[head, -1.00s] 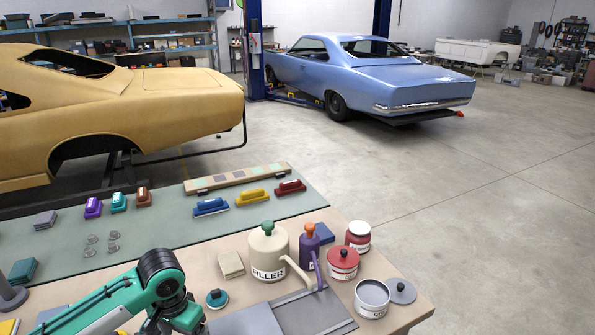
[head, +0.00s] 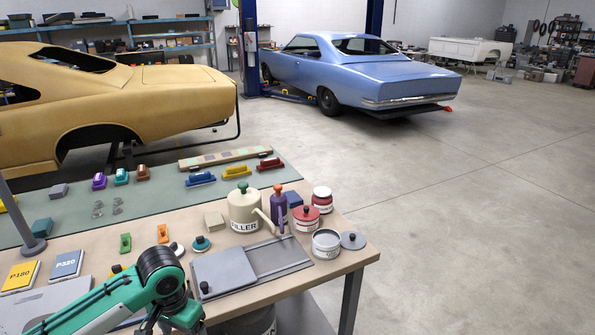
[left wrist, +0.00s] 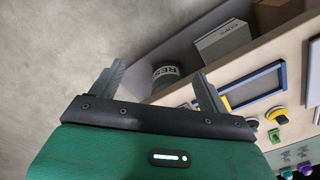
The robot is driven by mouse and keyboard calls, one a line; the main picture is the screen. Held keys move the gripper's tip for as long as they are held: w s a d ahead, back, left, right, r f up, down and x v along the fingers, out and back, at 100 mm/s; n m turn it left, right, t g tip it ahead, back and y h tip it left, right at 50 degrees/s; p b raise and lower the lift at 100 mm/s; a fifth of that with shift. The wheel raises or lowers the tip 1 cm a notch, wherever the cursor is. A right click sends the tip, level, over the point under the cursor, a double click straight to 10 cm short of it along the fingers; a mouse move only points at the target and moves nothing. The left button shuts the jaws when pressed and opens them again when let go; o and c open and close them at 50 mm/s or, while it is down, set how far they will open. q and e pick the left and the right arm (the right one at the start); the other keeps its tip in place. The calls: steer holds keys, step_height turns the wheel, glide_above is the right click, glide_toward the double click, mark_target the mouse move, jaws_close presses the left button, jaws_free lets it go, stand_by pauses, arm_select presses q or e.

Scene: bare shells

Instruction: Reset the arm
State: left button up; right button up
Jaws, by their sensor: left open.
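My left arm (head: 150,287), green with a black joint, reaches in from the bottom left of the head view, in front of the workbench (head: 340,262). Its gripper is hidden below the frame there. In the left wrist view my left gripper (left wrist: 159,70) is open. Its two grey fingers stand wide apart with nothing between them, over floor and the bench's side. A can (left wrist: 166,73) with a partly readable label shows behind the fingers, on a lower level of the bench. My right gripper is in neither view.
On the bench are a cream filler can (head: 244,212), a purple bottle (head: 279,206), a grey tin (head: 326,243) and a grey sliding plate (head: 225,272). A grey box (left wrist: 222,40) sits under the bench edge. A tan car shell (head: 150,100) stands behind; the right floor is clear.

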arm_select(q)
steer(key=w+f+n+t+h, duration=0.1)
steer(key=w+f, duration=0.2)
steer(key=f, duration=0.6)
steer(key=w+f+n+t+h, duration=0.1)
steer(key=w+f, duration=0.3)
steer(key=f, duration=0.4)
steer(key=s+a+f+n+y, duration=0.15)
steer(key=s+f, duration=0.25)
steer(key=f, duration=0.8)
steer(key=s+a+f+h, duration=0.1)
steer(key=s+a+f, duration=0.25)
steer(key=f, duration=0.75)
steer(key=s+f+y, duration=0.1)
steer(key=s+f, duration=0.7)
steer(key=s, duration=0.3)
steer(key=s+f+y, duration=0.1)
steer(key=s+f, duration=0.6)
steer(key=s, duration=0.3)
steer(key=s+d+f+m, duration=0.1)
steer(key=s+f, duration=0.2)
steer(key=s, duration=0.7)
steer(key=s+d+f+m+g, duration=0.1)
steer(key=s+d+f, duration=0.1)
steer(key=s, duration=0.8)
steer(key=shift+s+f, duration=0.4)
steer(key=shift+f, duration=0.1)
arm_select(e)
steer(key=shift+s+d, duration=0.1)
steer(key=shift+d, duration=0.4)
